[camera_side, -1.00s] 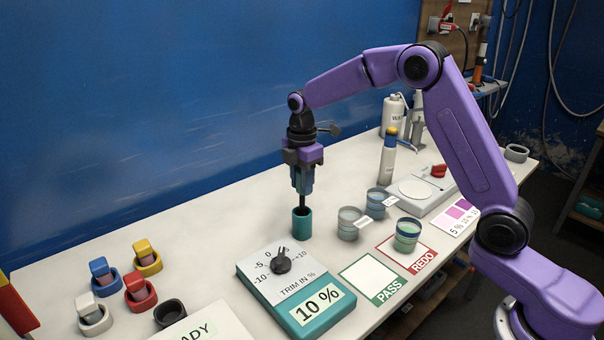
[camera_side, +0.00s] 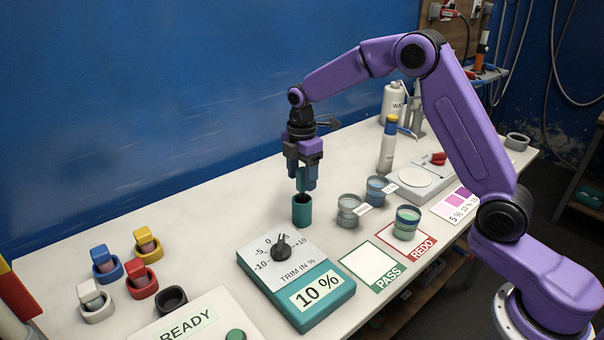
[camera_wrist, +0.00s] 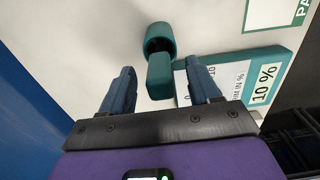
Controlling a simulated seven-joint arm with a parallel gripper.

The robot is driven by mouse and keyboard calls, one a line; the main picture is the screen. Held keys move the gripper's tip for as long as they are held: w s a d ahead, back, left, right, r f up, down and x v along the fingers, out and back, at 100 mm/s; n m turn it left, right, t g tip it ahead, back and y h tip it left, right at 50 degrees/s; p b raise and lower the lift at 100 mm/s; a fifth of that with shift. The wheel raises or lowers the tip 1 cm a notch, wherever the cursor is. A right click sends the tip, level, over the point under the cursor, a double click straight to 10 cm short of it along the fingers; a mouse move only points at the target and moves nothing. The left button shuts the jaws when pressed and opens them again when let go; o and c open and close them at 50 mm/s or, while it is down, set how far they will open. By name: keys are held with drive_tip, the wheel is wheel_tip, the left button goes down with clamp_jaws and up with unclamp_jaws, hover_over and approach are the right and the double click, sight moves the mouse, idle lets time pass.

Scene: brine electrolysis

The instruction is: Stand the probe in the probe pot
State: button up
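The probe (camera_side: 300,181) has a teal block-shaped handle and stands in the teal round probe pot (camera_side: 302,212), its lower part hidden inside. In the wrist view, the probe handle (camera_wrist: 160,76) shows in front of the pot's rim (camera_wrist: 160,31). My gripper (camera_side: 301,184) is above the pot, with its fingers around the upper part of the handle. In the wrist view, the fingers of my gripper (camera_wrist: 162,80) are spread wide, with a gap on each side of the handle. The gripper is open and holds nothing.
A teal trim box (camera_side: 318,307) with a dial stands in front of the pot. Glass cups (camera_side: 348,214) stand to the right, near the PASS (camera_side: 370,268) and REDO cards. Several coloured stoppered holders (camera_side: 141,281) are at the left. The table behind the pot is clear.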

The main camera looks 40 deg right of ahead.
wheel_tip(320, 180, up, 17)
drive_tip(key=shift+r, duration=0.2)
idle(0.5)
idle(0.5)
drive_tip(key=s+a+f+m, duration=0.1)
drive_tip(key=s+a+f, duration=0.15)
drive_tip(key=s, duration=0.65)
drive_tip(key=s+a+f+m, duration=0.2)
drive_tip(key=s+a, duration=0.2)
drive_tip(key=s, duration=0.5)
drive_tip(key=s+d+f, duration=0.2)
drive_tip(key=s, duration=0.5)
drive_tip(key=s+d+f+m, duration=0.1)
drive_tip(key=s+d+f, duration=0.2)
drive_tip(key=s, duration=0.4)
drive_tip(key=s+d+f+m, duration=0.1)
drive_tip(key=s+d+f, duration=0.1)
drive_tip(key=s, duration=0.5)
drive_tip(key=shift+d+f, duration=0.2)
drive_tip(key=shift+d, duration=0.15)
